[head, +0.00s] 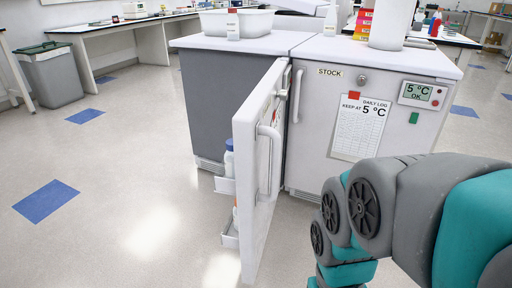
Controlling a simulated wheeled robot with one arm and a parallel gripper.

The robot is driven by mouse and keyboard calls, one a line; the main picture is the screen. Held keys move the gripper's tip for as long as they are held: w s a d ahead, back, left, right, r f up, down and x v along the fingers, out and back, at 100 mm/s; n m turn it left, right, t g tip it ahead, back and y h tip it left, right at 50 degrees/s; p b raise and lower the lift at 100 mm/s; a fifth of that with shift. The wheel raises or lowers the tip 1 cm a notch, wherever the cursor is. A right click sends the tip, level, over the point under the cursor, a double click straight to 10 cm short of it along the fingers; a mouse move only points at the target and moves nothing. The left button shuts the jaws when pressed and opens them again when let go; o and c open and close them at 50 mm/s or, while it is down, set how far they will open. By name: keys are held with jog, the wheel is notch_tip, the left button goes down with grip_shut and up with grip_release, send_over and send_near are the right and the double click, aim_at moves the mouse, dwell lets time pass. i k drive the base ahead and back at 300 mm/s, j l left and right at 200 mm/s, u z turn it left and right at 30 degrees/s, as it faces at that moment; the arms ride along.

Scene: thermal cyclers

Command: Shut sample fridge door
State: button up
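The sample fridge (230,95) is the left one of two low white-topped units, with a grey side. Its white door (248,205) stands wide open, swung out toward me and seen nearly edge-on. The door's outer face, with a long vertical handle (268,160), faces right. Its inner face, with shelves (226,187) holding a bottle (229,160), faces left. The fridge interior is mostly hidden. My arm reaches in at the lower right, right of the door, with a gap between them in the picture. My gripper is out of view.
The STOCK fridge (315,125) stands shut right of the door, with its own handle (297,96) and a paper log. Tubs and bottles stand on top. Floor left of the door is clear. A grey bin (52,80) and benches lie farther back.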

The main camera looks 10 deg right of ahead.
aim_at(258, 126)
jog(key=i+l+u, duration=0.45)
jog(key=i+l, duration=0.45)
